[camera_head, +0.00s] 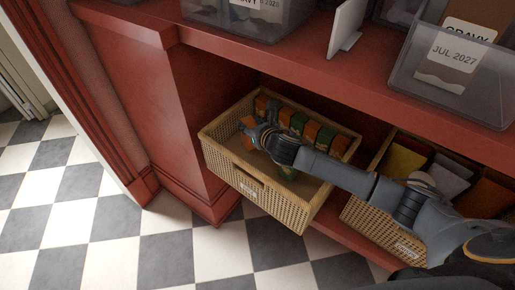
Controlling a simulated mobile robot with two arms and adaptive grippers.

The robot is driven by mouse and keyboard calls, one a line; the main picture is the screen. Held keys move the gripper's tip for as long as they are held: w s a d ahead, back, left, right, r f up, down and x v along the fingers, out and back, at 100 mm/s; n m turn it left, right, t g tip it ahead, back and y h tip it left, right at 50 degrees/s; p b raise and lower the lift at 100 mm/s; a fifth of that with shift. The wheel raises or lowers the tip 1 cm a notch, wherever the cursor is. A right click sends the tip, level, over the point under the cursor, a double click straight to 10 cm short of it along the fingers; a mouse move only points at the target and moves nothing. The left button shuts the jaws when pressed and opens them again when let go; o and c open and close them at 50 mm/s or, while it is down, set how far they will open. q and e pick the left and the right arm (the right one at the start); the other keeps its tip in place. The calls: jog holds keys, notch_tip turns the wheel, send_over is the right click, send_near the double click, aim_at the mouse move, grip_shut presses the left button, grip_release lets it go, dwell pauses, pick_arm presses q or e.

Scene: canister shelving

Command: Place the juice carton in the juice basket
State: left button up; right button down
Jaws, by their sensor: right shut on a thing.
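The juice basket (222,163) is a woven tan basket on the low red shelf, and it sticks out past the shelf's front edge. A row of orange and green cartons (298,124) stands along its back side. My right gripper (257,137) reaches in from the right, low inside the basket's left part. It is shut on a juice carton (249,121), of which only orange bits show around the fingers. A small green item (288,173) shows below my wrist, mostly hidden. My left gripper is not in view.
A second basket (358,217) with yellow, grey and red packs sits to the right, partly behind my arm. The upper shelf (290,60) overhangs the baskets and holds clear bins (455,75) with labels. The checkered floor at lower left is clear.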

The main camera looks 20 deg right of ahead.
jog(key=shift+f+b, duration=0.45)
jog(key=shift+f, duration=2.7)
jog(key=shift+f, duration=0.1)
jog(key=c, duration=0.8)
grip_release()
jog(key=shift+c, duration=0.2)
jog(key=v, duration=1.2)
jog(key=shift+p, duration=0.4)
